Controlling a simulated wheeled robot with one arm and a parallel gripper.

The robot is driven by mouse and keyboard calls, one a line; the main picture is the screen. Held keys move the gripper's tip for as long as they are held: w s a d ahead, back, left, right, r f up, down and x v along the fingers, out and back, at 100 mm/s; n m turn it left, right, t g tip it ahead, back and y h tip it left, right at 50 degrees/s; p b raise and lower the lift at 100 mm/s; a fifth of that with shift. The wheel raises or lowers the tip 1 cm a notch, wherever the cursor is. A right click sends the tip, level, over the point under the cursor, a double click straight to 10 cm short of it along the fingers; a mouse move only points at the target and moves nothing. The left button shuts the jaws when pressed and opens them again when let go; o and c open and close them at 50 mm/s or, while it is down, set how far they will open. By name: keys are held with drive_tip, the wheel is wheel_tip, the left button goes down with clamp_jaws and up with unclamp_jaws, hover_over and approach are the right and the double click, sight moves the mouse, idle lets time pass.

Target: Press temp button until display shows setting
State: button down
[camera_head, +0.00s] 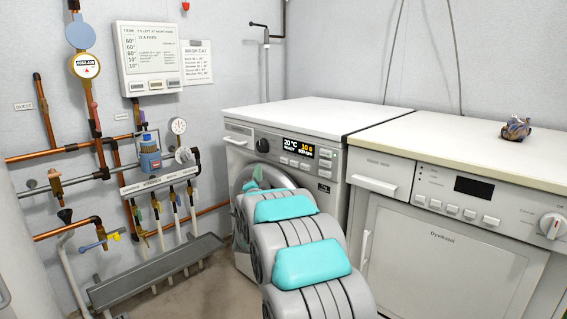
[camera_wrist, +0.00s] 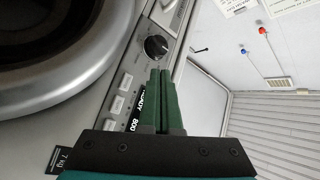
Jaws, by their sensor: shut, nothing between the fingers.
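The washing machine (camera_head: 275,131) has a lit display (camera_head: 298,147) that reads 20 °C with READY under it and yellow figures at its right. A row of pale buttons (camera_head: 293,162) sits below the display; I cannot tell which is the temp button. In the wrist view my gripper (camera_wrist: 161,73) is shut and empty, in front of the panel. Its fingers cover part of the display (camera_wrist: 138,112), where READY and 800 show. The buttons (camera_wrist: 117,104) lie left of the fingers, and the dial (camera_wrist: 156,46) lies just beyond the tips. I cannot tell whether they touch the panel.
A second machine, a dryer or similar (camera_head: 440,235), stands at the right with a dark display and a knob (camera_head: 553,225). A crumpled item (camera_head: 515,129) lies on its top. Pipes and gauges (camera_head: 85,66) fill the left wall above a grey floor trough (camera_head: 160,268).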

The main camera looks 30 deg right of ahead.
approach(280, 158)
drive_tip(key=shift+a+x, duration=0.2)
drive_tip(key=shift+x, duration=1.05)
drive_tip(key=shift+a+x, duration=0.25)
drive_tip(key=shift+x, duration=0.95)
drive_tip(key=shift+w+d+r, duration=0.15)
drive_tip(key=shift+w, duration=0.05)
drive_tip(key=shift+w+d+b, duration=0.15)
drive_tip(key=shift+d+b, duration=0.2)
drive_tip(key=shift+b, duration=0.15)
drive_tip(key=shift+w+d, duration=0.15)
drive_tip(key=shift+d, duration=0.2)
idle(0.7)
drive_tip(key=shift+a+b, duration=0.15)
drive_tip(key=shift+b, duration=0.2)
drive_tip(key=shift+s+a, duration=0.35)
drive_tip(key=shift+a, duration=0.25)
drive_tip(key=shift+a, duration=0.1)
